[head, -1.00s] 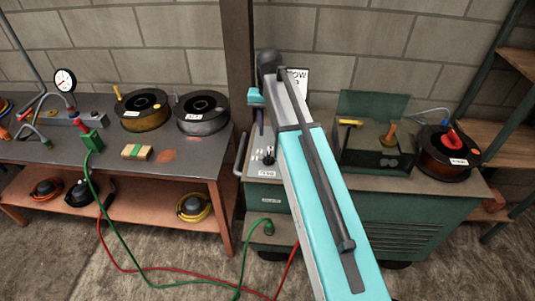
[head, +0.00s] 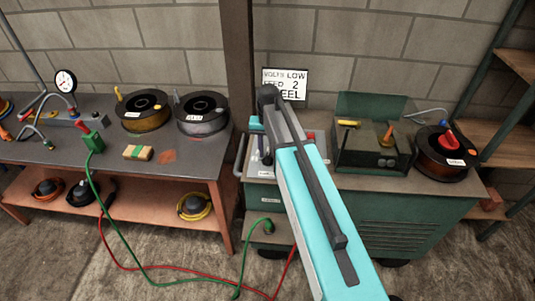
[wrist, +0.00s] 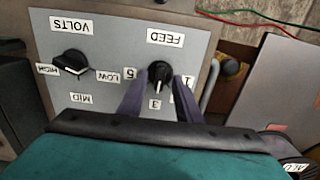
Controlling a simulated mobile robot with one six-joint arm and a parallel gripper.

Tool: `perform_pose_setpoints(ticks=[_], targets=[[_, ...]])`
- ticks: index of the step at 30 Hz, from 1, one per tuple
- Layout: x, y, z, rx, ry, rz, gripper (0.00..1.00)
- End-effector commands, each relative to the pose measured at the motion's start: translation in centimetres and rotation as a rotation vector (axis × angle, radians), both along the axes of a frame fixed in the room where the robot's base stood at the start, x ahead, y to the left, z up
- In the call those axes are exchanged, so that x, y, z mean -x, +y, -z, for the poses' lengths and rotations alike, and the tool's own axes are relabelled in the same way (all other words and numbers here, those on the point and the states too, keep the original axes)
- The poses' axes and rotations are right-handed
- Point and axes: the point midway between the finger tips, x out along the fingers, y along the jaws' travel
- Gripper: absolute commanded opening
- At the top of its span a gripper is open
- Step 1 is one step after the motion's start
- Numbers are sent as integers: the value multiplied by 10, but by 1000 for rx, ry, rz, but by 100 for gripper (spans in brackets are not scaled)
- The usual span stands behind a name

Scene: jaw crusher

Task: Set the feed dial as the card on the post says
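The card (head: 285,82) at the post reads "VOLTS LOW", "FEED 2" and a word ending in "EEL"; my arm hides part of it. The black feed dial (wrist: 158,73) shows in the wrist view under an upside-down FEED label. The dial's pointer seems to face down in the picture. My gripper (wrist: 160,80) has its two dark fingers apart, one on each side of the dial. I see no clear contact.
The volts dial (wrist: 70,65) is left of the feed dial, its white mark toward LOW. The dark post (head: 237,110) stands beside the green machine (head: 410,230). A bench (head: 100,150) with spools is at left.

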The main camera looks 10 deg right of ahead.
Motion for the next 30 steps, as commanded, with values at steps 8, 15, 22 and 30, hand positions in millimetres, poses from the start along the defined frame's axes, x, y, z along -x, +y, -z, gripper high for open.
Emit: perform_pose_setpoints(ticks=[8,15,22,30], targets=[[0,1,19,0,0,-1,31],[0,1,22,0,0,-1,31],[0,1,22,0,0,-2,18],[0,1,22,0,0,-3,0]])
